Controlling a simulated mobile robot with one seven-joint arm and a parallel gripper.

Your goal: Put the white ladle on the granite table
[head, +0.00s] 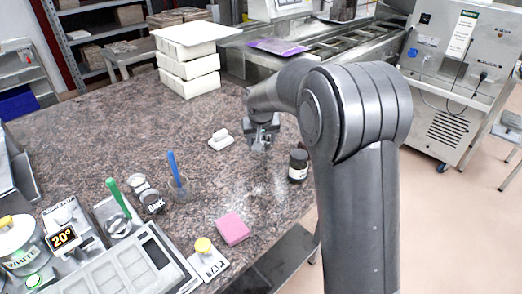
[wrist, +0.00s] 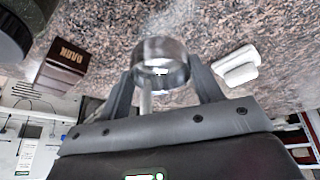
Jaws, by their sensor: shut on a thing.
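My gripper (head: 262,143) is over the right part of the granite table (head: 110,100), low above its top. In the wrist view its two fingers (wrist: 168,88) are shut on a ladle, which shows a round metal bowl (wrist: 160,50) and a pale handle stub (wrist: 146,98). I take it for the white ladle. The bowl is at the fingertips, with the table behind it. I cannot tell whether it touches the table. In the head view my gripper mostly hides it.
A dark jar (head: 298,165) stands close right of my gripper, and a white block-like tool (head: 221,139) lies left. A brown DARK box (wrist: 66,58) shows in the wrist view. Green (head: 118,198) and blue (head: 177,170) handled tools and a pink block (head: 232,229) are nearer the front.

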